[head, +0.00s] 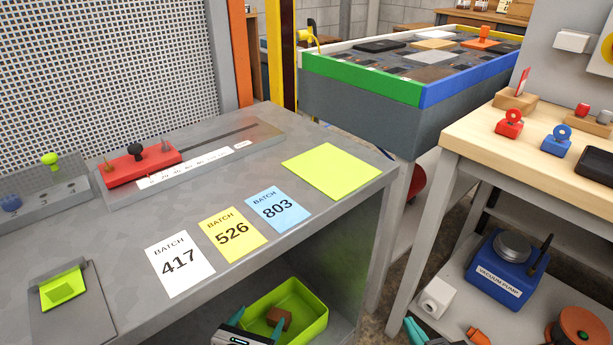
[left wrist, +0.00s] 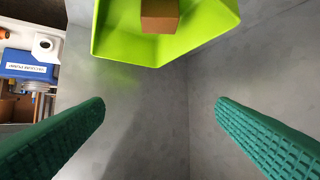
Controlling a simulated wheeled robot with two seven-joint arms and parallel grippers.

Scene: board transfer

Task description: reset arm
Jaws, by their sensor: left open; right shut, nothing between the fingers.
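My left gripper (head: 256,324) is at the bottom edge of the head view, in front of the lime-green bin (head: 318,326) on the shelf under the grey bench. Its teal fingers are spread and empty in the left wrist view (left wrist: 160,112). The bin (left wrist: 205,32) lies beyond the fingertips there, apart from them, with a brown block (left wrist: 160,14) inside. The block also shows in the head view (head: 279,317). Only a small teal part of my right gripper (head: 415,331) shows at the bottom edge. It is shut with nothing visible in it.
The grey bench top (head: 225,180) carries batch cards (head: 180,264), a lime-green sheet (head: 332,171) and a red block with knobs (head: 140,166). A wooden table (head: 540,150) stands right, with a blue vacuum pump (head: 505,270) on its lower shelf. The bench's front edge overhangs the bin.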

